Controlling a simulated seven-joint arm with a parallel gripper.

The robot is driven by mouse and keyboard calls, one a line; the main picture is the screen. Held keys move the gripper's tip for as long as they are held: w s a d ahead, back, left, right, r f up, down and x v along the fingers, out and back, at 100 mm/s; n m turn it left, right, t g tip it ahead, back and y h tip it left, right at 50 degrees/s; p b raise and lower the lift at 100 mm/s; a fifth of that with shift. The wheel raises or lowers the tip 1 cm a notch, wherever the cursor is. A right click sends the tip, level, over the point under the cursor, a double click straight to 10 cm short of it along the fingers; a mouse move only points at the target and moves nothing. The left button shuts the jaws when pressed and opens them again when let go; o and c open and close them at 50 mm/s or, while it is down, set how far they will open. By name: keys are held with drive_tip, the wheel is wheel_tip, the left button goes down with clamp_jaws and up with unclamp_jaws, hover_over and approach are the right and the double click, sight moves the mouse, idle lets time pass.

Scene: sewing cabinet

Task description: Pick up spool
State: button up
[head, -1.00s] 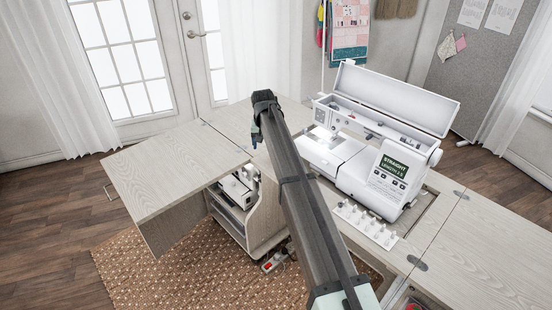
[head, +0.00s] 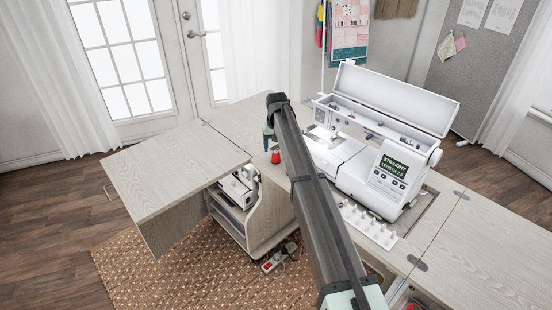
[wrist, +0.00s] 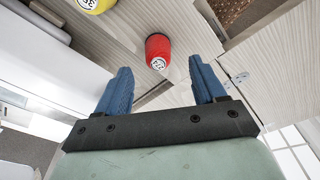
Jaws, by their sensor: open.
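A red spool (head: 275,157) stands on the cabinet top, just below my gripper (head: 267,135) in the head view. In the wrist view the red spool (wrist: 158,48) shows a round white label with a number and lies beyond the gap between my two blue fingertips (wrist: 160,68). The fingers are spread apart with nothing between them. A yellow spool (wrist: 96,5) with a similar label is cut off at the top left of the wrist view; I cannot make it out in the head view.
The white sewing machine (head: 372,180) with its raised lid stands right of my arm. A white rack of pegs (head: 367,224) lies in front of it. The cabinet's left leaf (head: 165,165) is bare. An open lower shelf (head: 232,212) holds a white device.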

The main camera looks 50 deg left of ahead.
sight(276, 154)
drive_tip(key=shift+w+a+f, duration=0.1)
drive_tip(key=shift+w+f, duration=0.05)
drive_tip(key=shift+f, duration=1.15)
drive_tip(key=shift+w+a+f, duration=0.1)
drive_tip(key=shift+f, duration=1.15)
drive_tip(key=c, duration=1.1)
drive_tip(key=shift+c, duration=0.2)
wheel_tip(276, 154, up, 10)
drive_tip(key=w+d+r, duration=0.6)
drive_tip(key=d+r, duration=0.2)
drive_tip(key=d, duration=0.1)
drive_tip(key=w+d+r, duration=0.7)
drive_tip(key=d+r, duration=0.1)
drive_tip(key=d, duration=0.2)
drive_tip(key=shift+w, duration=0.2)
